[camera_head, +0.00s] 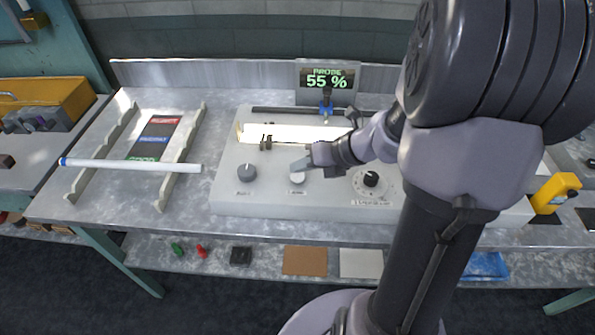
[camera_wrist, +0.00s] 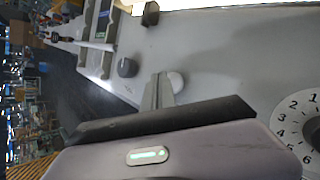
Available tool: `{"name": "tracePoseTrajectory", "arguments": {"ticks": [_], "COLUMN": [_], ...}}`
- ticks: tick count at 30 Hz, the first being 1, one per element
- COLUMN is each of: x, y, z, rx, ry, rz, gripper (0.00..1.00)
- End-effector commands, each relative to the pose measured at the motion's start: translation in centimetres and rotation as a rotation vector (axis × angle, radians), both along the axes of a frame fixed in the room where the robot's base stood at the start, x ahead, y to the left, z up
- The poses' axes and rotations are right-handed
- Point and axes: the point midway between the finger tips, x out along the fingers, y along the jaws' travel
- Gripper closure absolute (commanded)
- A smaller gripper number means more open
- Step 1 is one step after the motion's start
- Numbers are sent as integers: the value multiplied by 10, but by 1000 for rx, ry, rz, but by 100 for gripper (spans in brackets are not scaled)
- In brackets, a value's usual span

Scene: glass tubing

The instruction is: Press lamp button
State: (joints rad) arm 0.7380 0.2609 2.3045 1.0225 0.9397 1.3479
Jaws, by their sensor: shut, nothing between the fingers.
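The lamp button looks to be the round white button (camera_head: 297,177) on the front of the pale control panel (camera_head: 225,185); its label is too small to read surely. It also shows in the wrist view (camera_wrist: 176,81), partly behind the fingers. My gripper (camera_head: 299,165) is shut and empty. Its fingertips (camera_wrist: 158,80) are right at the white button, above or against it; I cannot tell whether they touch.
A grey knob (camera_head: 247,172) is left of the button and a black dial (camera_head: 371,179) right of it. A display (camera_head: 327,78) reads "PROBE 55 %". A glass tube (camera_head: 130,165) lies across two rails at left. A yellow clamp-like part (camera_head: 556,193) is at right.

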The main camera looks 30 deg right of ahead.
Motion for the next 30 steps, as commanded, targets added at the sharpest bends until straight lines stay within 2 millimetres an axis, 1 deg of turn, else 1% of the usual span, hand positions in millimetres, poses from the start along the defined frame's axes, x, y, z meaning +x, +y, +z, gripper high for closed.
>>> {"name": "tracePoseTrajectory", "arguments": {"ticks": [5,8,21,23,30], "x": [0,0,0,0,0], "y": [0,0,0,0,0], "z": [-1,3,61,63,59], "rx": [0,1,0,0,0], "ry": [0,0,1,1,1], "rz": [0,-1,1,1,1], "gripper": [100,100,100,100,100]}}
